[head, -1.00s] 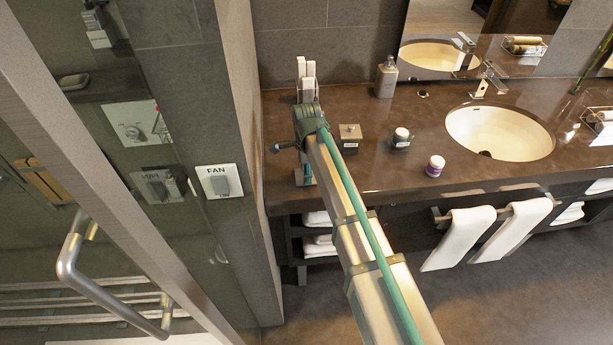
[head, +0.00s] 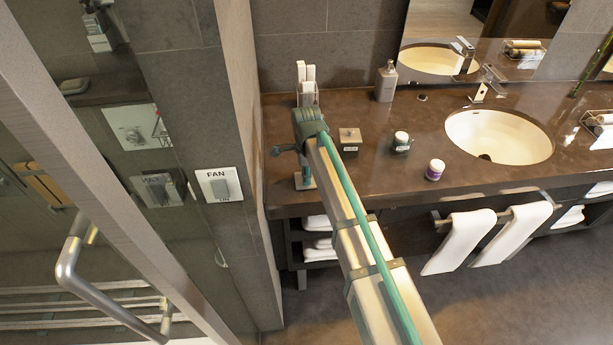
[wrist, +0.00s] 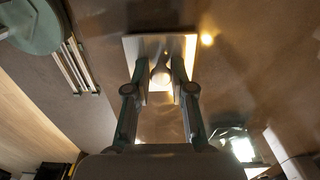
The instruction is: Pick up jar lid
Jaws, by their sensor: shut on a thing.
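In the wrist view, a square, pale metallic lid (wrist: 131,48) with a round knob lies between the fingers of my gripper (wrist: 160,76). The fingers are closed in on the knob from both sides. In the head view, my gripper (head: 304,182) points down at the left end of the dark counter, and my own wrist hides most of what it holds. I cannot tell whether the lid touches anything below it.
A small white-topped jar (head: 401,140) and a purple-and-white jar (head: 435,170) stand farther right. A grey bottle (head: 386,82) stands at the back, left of the sink (head: 499,135). The wall with the fan switch (head: 220,185) is close on the left.

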